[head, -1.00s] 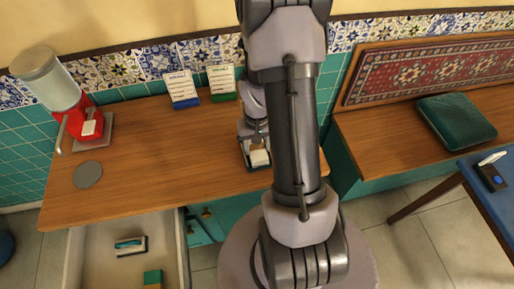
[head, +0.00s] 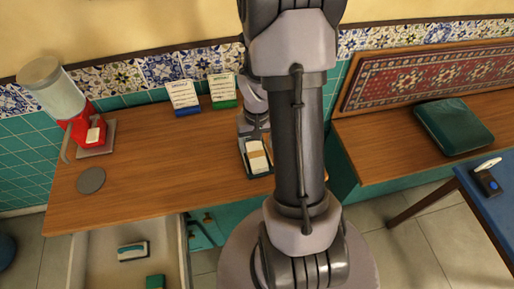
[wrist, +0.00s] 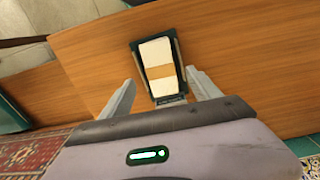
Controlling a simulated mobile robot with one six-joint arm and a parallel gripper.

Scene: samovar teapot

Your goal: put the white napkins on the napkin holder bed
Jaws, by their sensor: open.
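The white napkins (head: 257,156), a stack with a tan band, lie in the dark napkin holder (head: 246,166) near the counter's front edge. The wrist view shows the napkins (wrist: 155,54) lying flat within the rim of the holder (wrist: 134,60). My gripper (wrist: 163,88) is open and empty. Its fingers are spread on either side of the holder's near end in that view, apart from the napkins. In the head view my arm hides most of the gripper.
A red dispenser (head: 84,128) and a grey disc (head: 91,180) are on the counter's left. Two cards, one blue-based (head: 184,97) and one green-based (head: 222,91), stand at the back. An open drawer (head: 101,255) holds small items. The counter's middle is clear.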

